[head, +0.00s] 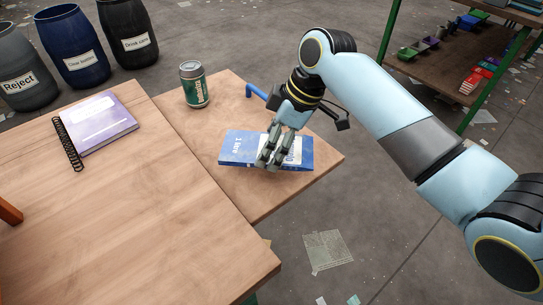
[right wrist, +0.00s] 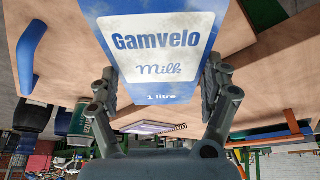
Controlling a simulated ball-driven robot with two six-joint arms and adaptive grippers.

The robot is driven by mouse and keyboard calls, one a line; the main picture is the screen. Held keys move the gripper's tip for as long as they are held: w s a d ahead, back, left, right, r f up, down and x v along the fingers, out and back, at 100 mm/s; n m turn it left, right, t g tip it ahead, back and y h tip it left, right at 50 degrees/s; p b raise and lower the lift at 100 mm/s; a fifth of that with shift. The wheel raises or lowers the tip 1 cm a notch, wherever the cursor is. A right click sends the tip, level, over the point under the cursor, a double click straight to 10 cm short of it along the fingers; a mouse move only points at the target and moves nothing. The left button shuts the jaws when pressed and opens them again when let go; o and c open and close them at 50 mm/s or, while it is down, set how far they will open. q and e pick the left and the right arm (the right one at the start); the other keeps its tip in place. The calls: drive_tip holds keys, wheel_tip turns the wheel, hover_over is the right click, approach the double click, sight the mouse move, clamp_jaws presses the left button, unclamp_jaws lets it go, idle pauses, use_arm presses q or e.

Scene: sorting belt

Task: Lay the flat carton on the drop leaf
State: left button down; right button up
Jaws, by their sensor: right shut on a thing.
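The flat carton (head: 237,148) is blue and white, with "1 litre" on it in the head view. In the right wrist view the carton (right wrist: 160,45) reads "Gamvelo Milk". It is at the drop leaf (head: 261,203), a wooden panel beside the main table; whether it touches the leaf I cannot tell. My right gripper (head: 269,160) is shut on the carton, with its fingers at both sides in the right wrist view (right wrist: 160,105). The fingers hide part of the carton in the head view. My left gripper is not in view.
A green can (head: 194,88) stands on the leaf's far left corner. A blue curved piece (head: 256,91) is at its far edge. A purple notebook (head: 98,122) lies on the main table (head: 130,215). Labelled barrels (head: 72,50) stand behind. The leaf's near part is bare.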

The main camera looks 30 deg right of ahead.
sight(276, 148)
wheel_tip(276, 148, down, 3)
drive_tip(key=shift+f+b, duration=0.15)
drive_tip(key=shift+b, duration=0.15)
drive_tip(key=shift+f, duration=0.4)
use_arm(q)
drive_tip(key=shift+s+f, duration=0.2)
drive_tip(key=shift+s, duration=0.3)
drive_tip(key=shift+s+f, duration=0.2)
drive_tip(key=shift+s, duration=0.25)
use_arm(e)
drive_tip(key=shift+f, duration=0.1)
drive_tip(key=shift+f, duration=0.25)
drive_tip(key=o, duration=0.8)
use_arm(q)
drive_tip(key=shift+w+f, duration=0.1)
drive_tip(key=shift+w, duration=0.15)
use_arm(e)
drive_tip(key=shift+o, duration=0.2)
